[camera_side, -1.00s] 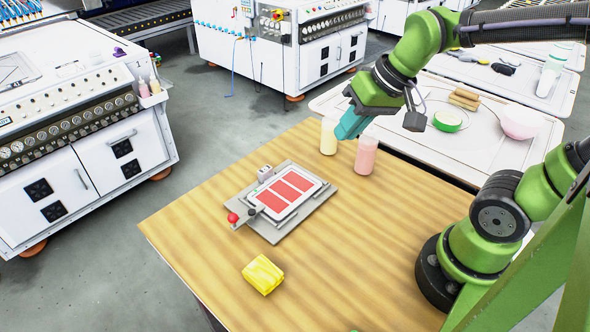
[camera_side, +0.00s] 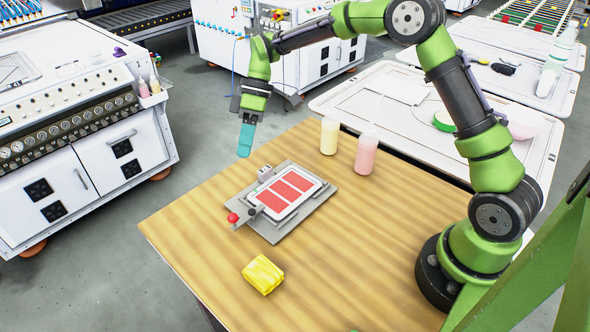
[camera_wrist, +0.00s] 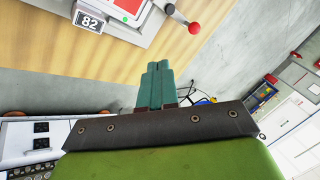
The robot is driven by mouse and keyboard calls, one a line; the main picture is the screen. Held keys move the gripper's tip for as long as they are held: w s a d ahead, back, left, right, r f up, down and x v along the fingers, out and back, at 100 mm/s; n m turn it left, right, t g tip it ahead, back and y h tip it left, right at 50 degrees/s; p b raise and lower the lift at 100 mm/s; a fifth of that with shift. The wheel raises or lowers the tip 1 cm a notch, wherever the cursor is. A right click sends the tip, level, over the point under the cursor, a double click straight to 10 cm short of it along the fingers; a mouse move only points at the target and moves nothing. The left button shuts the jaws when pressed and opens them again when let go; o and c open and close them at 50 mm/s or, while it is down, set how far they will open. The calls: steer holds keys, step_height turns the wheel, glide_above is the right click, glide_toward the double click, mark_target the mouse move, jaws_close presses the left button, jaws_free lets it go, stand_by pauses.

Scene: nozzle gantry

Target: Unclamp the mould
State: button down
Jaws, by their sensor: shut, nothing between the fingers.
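The mould (camera_side: 284,193) is a flat plate with red rectangular cavities in a white frame, lying on a grey base plate (camera_side: 270,233) on the wooden table. A clamp lever with a red ball knob (camera_side: 233,217) sits at its left corner; the knob also shows in the wrist view (camera_wrist: 194,28). A small block stands at the mould's back corner, and in the wrist view a block reads "82" (camera_wrist: 90,22). My gripper (camera_side: 244,154) has teal fingers, shut and empty, pointing down in the air behind and above the mould, apart from the lever. The fingers also show in the wrist view (camera_wrist: 158,68).
A yellow folded cloth or sponge (camera_side: 262,274) lies at the table's front left. A cream bottle (camera_side: 329,136) and a pink bottle (camera_side: 366,155) stand at the back edge. The table's middle right is clear wood.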

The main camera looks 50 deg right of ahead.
steer(key=n, duration=0.1)
steer(key=r+n, duration=0.2)
steer(key=shift+w+a+y, duration=0.25)
steer(key=shift+a+y, duration=0.05)
steer(key=x, duration=1)
steer(key=shift+s+f, duration=0.1)
steer(key=shift+s+a+f, duration=0.15)
steer(key=shift+s+a, duration=0.35)
steer(key=shift+s, duration=0.3)
steer(key=shift+s+a+f, duration=0.15)
steer(key=shift+s+a, duration=0.4)
steer(key=shift+s, duration=0.25)
